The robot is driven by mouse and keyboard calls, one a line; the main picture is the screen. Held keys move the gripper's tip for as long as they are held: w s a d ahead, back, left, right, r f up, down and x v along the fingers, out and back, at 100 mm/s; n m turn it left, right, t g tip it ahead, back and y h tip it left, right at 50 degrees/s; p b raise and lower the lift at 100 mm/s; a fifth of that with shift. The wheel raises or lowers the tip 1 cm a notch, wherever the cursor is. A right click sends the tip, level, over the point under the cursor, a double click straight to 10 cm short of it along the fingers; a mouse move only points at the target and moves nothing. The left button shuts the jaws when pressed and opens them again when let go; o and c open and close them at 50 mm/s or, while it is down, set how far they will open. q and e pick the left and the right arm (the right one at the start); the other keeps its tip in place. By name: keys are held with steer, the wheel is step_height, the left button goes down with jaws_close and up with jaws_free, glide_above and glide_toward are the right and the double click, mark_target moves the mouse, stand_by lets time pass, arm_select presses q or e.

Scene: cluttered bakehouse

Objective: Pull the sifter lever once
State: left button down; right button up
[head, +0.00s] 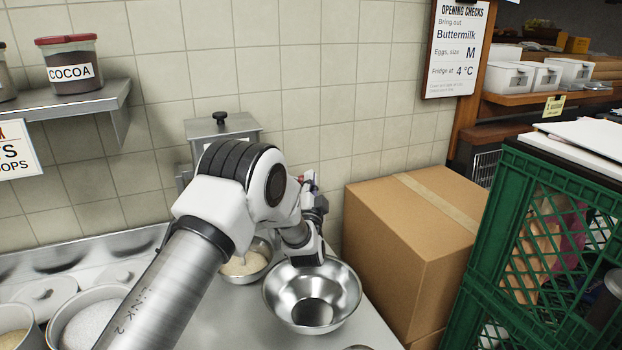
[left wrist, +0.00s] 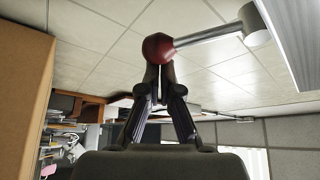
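The sifter (head: 222,127) is a grey metal box with a black lid knob, standing against the tiled wall; my left arm hides its lower front. Its lever (left wrist: 210,37) is a pale metal bar ending in a dark red ball (left wrist: 158,47), in the left wrist view. In the head view only a small bit of red shows beside my left gripper (head: 309,182). The left gripper's fingers (left wrist: 159,72) are drawn together, with the ball right at their tips, not between them. Whether they touch it is hard to tell. My right gripper is not in view.
A steel bowl (head: 340,298) stands on the counter below the wrist, with a bowl of pale flour (head: 246,266) behind it. A cardboard box (head: 410,250) and a green crate (head: 548,165) close off the right. A shelf (head: 75,108) with a cocoa jar (head: 70,65) is at upper left.

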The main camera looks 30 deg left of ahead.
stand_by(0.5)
arm_select(q)
step_height(320, 180, up, 10)
stand_by(0.4)
steer(key=shift+f, duration=0.1)
stand_by(0.5)
